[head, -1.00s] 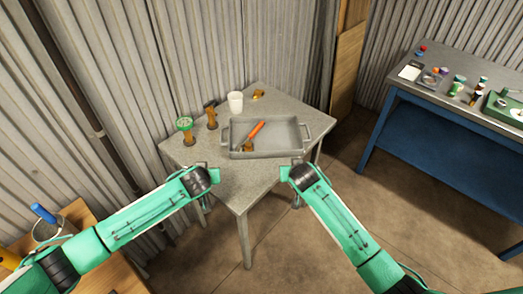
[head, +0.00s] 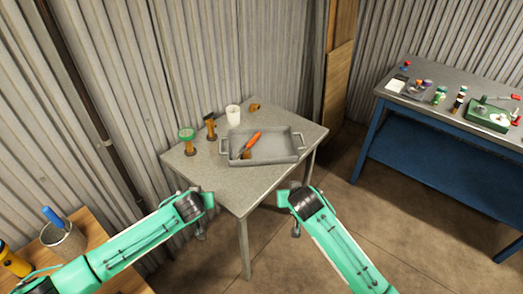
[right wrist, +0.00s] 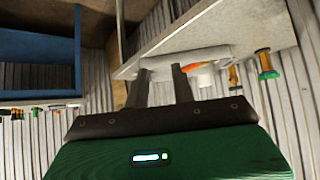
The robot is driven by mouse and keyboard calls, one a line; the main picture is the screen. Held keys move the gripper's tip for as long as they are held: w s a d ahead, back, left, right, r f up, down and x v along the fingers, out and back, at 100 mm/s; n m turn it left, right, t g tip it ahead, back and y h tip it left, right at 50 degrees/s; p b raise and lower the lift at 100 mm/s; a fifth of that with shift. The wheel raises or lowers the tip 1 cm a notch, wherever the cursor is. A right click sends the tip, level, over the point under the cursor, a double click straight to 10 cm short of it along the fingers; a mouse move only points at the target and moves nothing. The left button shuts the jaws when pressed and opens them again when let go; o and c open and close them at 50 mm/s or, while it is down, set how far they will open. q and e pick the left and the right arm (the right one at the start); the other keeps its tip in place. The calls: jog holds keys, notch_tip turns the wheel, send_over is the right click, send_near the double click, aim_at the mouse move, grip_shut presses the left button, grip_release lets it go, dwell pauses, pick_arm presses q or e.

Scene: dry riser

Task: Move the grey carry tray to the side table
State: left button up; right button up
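The grey carry tray (head: 285,158) sits on a grey table (head: 210,172) in the head view. An orange-handled tool (head: 252,139) and a small brown piece (head: 247,155) lie in it. Both grippers are apart from the tray, on its near side. My left gripper (head: 209,199) is near the table's left front edge; its fingers are not clear. My right gripper (head: 284,198) is by the right front edge. In the right wrist view, its fingers (right wrist: 160,86) stand apart with nothing between them, and the tray (right wrist: 190,57) shows beyond.
A green-topped item (head: 187,141), a dark-topped item (head: 210,127) and a white cup (head: 233,115) stand behind and left of the tray. A blue-framed bench (head: 430,145) with several items is at right. A wooden table (head: 92,228) is lower left. Floor between is clear.

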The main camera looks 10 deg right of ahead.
jog(key=shift+v, duration=2.2)
jog(key=shift+w+d, duration=0.1)
